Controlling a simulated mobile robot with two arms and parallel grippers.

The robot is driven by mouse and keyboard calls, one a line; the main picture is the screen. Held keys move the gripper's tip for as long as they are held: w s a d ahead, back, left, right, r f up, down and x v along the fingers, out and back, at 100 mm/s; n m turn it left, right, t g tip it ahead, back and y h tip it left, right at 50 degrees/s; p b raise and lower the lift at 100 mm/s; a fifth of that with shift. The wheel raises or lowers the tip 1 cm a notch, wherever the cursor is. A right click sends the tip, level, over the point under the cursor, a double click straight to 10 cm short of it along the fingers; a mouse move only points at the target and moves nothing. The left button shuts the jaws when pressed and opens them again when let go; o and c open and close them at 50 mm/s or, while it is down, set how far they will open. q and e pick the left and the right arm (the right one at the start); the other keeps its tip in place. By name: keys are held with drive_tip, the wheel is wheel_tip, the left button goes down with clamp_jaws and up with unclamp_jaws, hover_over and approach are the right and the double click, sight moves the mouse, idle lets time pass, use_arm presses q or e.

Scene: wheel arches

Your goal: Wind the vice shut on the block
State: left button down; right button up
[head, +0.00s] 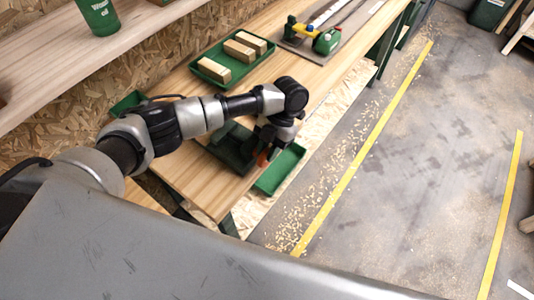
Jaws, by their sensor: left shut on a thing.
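The dark green vice (229,148) stands on the workbench near its front end, partly behind my left arm. My left gripper (268,152) points down at the vice's right side, over the bench edge. It is shut on what looks like the vice handle, by a small orange-red part (263,158). The fingertips and most of the handle are hidden by the wrist. I cannot make out a block between the vice jaws or how wide they stand. My right gripper is not in view.
A green tray (281,171) lies just right of the vice. Another green tray (222,80) with wooden blocks (239,51) sits farther back on the bench (182,168). Tools lie on a grey board (340,25) beyond. A shelf (60,55) with a green can (99,15) runs along the left.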

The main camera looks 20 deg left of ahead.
use_arm(q)
drive_tip(key=shift+w+g+b, duration=0.15)
drive_tip(key=shift+g+b, duration=0.2)
drive_tip(key=shift+g, duration=0.05)
drive_tip(key=c, duration=1.3)
unclamp_jaws()
drive_tip(key=shift+o, duration=0.2)
drive_tip(key=shift+d, duration=0.1)
drive_tip(key=shift+w+r, duration=0.25)
drive_tip(key=shift+r, duration=0.05)
drive_tip(key=b+v, duration=0.1)
drive_tip(key=v, duration=0.9)
drive_tip(key=shift+d, duration=0.15)
